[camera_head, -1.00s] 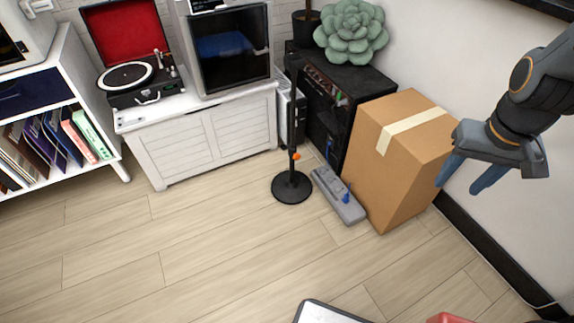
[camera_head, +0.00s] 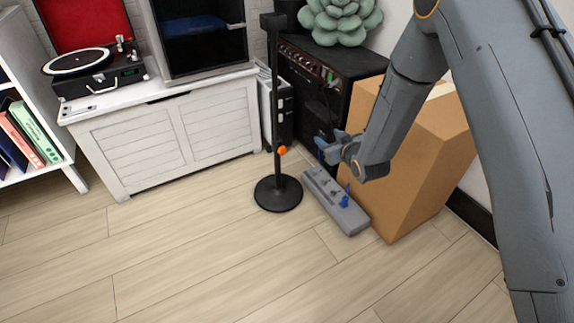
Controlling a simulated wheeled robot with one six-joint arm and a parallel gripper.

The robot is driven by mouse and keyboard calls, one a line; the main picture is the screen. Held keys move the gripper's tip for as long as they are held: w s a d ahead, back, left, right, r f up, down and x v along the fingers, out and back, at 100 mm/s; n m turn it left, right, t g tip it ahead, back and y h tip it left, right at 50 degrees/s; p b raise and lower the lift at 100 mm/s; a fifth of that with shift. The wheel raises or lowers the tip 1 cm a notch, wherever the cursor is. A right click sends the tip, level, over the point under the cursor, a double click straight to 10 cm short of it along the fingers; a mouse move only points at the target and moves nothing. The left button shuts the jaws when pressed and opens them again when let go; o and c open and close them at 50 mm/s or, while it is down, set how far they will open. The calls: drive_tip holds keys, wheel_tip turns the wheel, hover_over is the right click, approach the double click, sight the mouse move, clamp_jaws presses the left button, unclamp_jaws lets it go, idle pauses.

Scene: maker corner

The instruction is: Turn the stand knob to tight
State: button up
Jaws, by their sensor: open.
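The stand (camera_head: 276,100) is a thin black pole on a round black base (camera_head: 278,194), upright on the wooden floor. Its small orange knob (camera_head: 282,150) sits low on the pole, on the right side. The gap between the fingers is small in this view and partly hidden by the wrist. Whether the knob is loose or tight cannot be seen.
A cardboard box (camera_head: 425,180) and a black amplifier (camera_head: 318,85) stand behind my arm. A white cabinet (camera_head: 165,150) is at left. The floor in front is clear.

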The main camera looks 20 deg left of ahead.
sight(283, 152)
drive_tip(key=s+a+f+n+y+b, duration=0.3)
drive_tip(key=a+f+y+b, duration=0.3)
drive_tip(key=a+f, duration=0.55)
drive_tip(key=shift+t, duration=0.3)
drive_tip(key=w+a+b, duration=0.1)
drive_tip(key=w+a+f+b, duration=0.1)
drive_tip(key=w+a+b, duration=0.1)
drive_tip(key=w+a+f+b, duration=0.1)
drive_tip(key=w+a+b, duration=0.1)
drive_tip(key=shift+c, duration=0.2)
drive_tip(key=shift+d, duration=0.1)
drive_tip(key=c, duration=1)
